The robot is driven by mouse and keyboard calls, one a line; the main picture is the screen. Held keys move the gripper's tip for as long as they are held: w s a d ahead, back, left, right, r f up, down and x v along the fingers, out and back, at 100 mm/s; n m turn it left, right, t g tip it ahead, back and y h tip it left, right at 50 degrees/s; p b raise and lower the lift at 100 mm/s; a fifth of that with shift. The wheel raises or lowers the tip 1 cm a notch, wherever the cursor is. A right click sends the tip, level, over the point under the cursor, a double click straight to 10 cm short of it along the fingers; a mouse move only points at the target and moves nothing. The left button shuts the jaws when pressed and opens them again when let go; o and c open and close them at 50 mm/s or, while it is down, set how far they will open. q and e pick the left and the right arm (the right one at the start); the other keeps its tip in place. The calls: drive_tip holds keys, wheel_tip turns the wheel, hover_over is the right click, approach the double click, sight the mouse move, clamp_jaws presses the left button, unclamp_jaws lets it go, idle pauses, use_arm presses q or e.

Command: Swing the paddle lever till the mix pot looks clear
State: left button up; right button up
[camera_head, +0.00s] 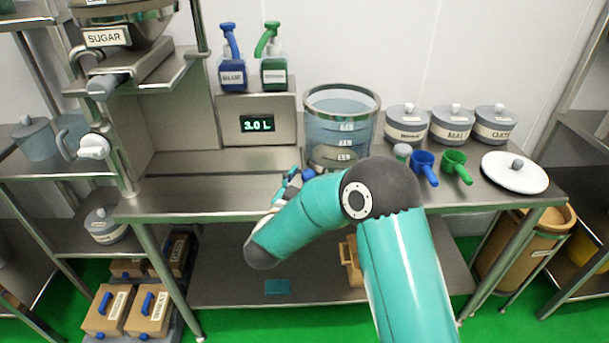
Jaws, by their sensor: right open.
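The mix pot (342,118) is a clear, rimmed pot with level labels, standing on the steel bench. Its contents look bluish and see-through higher up; the bottom shows a greyish-beige patch, and my arm hides part of its base. A small blue knob (308,174) shows at the pot's lower left; I cannot tell whether it is the end of the paddle lever. My right gripper (290,184) is open beside this knob, small and partly hidden behind my own arm. I cannot tell whether it touches the knob. My left gripper is not in view.
A 3.0 L display box (268,123) with blue (232,72) and green (273,70) pump bottles stands left of the pot. Lidded canisters (451,124), blue (425,164) and green (455,163) scoops and a white lid (515,172) are right. The bench (190,195) is clear at left.

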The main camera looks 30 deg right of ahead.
drive_tip(key=shift+w+d, duration=0.4)
drive_tip(key=shift+d, duration=0.2)
